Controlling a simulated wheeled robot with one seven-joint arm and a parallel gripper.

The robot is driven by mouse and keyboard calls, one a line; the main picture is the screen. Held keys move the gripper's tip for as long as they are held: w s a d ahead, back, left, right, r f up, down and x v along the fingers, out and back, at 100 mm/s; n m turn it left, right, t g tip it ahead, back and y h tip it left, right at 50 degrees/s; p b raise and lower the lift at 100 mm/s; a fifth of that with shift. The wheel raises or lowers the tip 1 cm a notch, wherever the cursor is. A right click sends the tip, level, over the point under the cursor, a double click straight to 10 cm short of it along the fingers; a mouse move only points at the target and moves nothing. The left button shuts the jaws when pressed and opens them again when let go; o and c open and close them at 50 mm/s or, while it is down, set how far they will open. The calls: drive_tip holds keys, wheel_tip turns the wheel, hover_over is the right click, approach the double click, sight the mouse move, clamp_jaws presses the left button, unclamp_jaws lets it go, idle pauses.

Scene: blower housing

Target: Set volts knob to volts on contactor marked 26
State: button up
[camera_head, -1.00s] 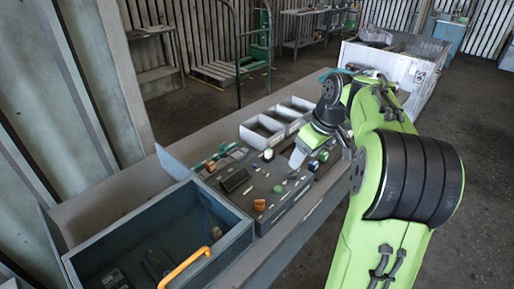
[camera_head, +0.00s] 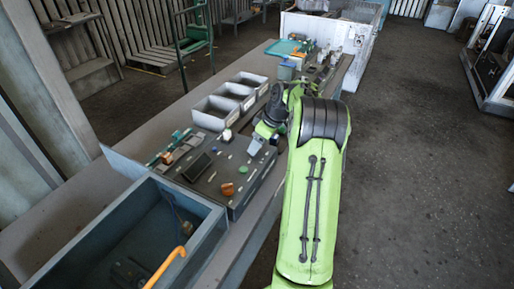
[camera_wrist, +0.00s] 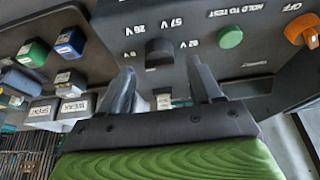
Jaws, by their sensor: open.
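A dark volts knob (camera_wrist: 160,52) sits on a grey panel (camera_wrist: 190,15) in the wrist view. Upside-down labels around it read 26 V, 57 V, 82 V and a fourth, partly hidden value. My gripper (camera_wrist: 162,82) is open and empty, its fingers just short of the knob and to either side of it. I cannot tell which label the knob points at. In the head view the panel's box (camera_head: 205,184) lies on the bench and my gripper (camera_head: 254,147) is over its right end. I cannot make out a contactor marked 26.
A green HOLD TO TEST button (camera_wrist: 230,37) and an orange knob (camera_wrist: 300,30) marked OFF are beside the volts knob. Several green, blue and grey blocks (camera_wrist: 70,42) are at the left. Grey bins (camera_head: 215,113) stand behind the panel, and a deep blue-grey tray (camera_head: 75,250) is in front.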

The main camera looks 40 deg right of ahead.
drive_tip(key=shift+x, duration=0.95)
drive_tip(key=c, duration=1)
drive_tip(key=shift+c, duration=0.2)
drive_tip(key=shift+m, duration=0.3)
drive_tip(key=m+h+b, duration=0.2)
drive_tip(key=m, duration=0.3)
drive_tip(key=shift+a, duration=0.15)
drive_tip(key=m+h, duration=0.1)
drive_tip(key=m, duration=0.2)
drive_tip(key=m+h, duration=0.1)
drive_tip(key=m, duration=0.2)
drive_tip(key=shift+a+g, duration=0.1)
drive_tip(key=shift+g, duration=0.3)
drive_tip(key=shift+m+h, duration=0.3)
